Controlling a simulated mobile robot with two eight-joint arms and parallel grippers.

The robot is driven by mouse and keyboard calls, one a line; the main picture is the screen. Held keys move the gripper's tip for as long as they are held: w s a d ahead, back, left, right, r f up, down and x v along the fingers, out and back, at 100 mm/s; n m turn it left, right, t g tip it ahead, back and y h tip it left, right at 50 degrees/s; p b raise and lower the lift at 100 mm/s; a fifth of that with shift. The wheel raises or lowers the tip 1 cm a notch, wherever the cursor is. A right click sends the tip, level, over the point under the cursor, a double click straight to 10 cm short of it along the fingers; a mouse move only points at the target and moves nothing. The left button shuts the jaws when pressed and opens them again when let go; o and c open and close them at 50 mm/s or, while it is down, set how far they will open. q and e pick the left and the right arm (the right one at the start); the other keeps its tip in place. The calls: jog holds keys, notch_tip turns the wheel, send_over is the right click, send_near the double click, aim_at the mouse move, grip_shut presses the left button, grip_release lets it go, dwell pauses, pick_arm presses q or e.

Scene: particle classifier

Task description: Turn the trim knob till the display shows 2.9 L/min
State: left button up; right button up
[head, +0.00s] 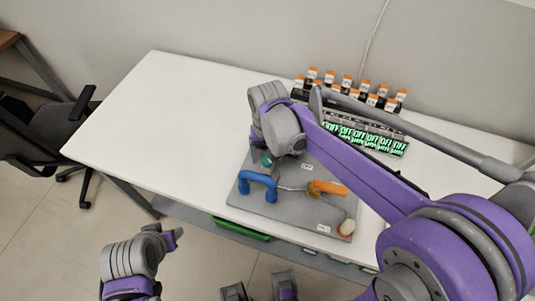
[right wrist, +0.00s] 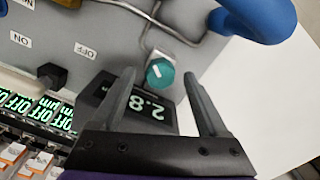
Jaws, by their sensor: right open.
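The trim knob is a round teal knob with a white pointer line (right wrist: 160,72), on a grey panel (right wrist: 110,25). Beside it a dark display (right wrist: 150,107) appears upside down and reads 2.8. My right gripper (right wrist: 158,82) is open in the right wrist view. Its two fingers stand either side of the knob and display, with the knob near the fingertips, and I see no contact. In the head view a small teal spot of the knob (head: 267,160) shows just below my right wrist, which hides the gripper and display.
A blue pipe bend (head: 258,187) and an orange-handled part (head: 327,188) sit on the board close to the knob. Green-lit OFF displays (head: 368,137) and orange-topped items (head: 347,80) stand behind. The white table (head: 160,110) is clear on the left.

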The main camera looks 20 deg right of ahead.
aim_at(267, 157)
jog(key=shift+c, duration=0.2)
grip_shut()
jog(key=shift+n, duration=0.7)
jog(key=shift+o, duration=0.2)
grip_release()
jog(key=shift+r, duration=0.1)
notch_tip(267, 157, up, 11)
jog(key=shift+p, duration=0.45)
